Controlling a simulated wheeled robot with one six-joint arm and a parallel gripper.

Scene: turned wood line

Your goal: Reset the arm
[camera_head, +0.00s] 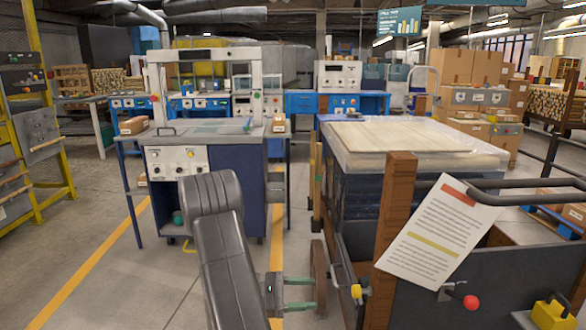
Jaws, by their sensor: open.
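My arm, dark grey, rises from the bottom middle of the camera_head view and bends at a rounded elbow. My gripper (311,294) is low in the middle, with two thin greenish fingers pointing right. The fingers are apart and I see nothing held between them.
A cart (400,200) with a wooden post (393,235) and a hanging paper sheet (437,232) fills the right. A blue workstation (235,180) stands behind my arm. Yellow-lined floor (105,262) is clear on the left, before a yellow rack (50,130).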

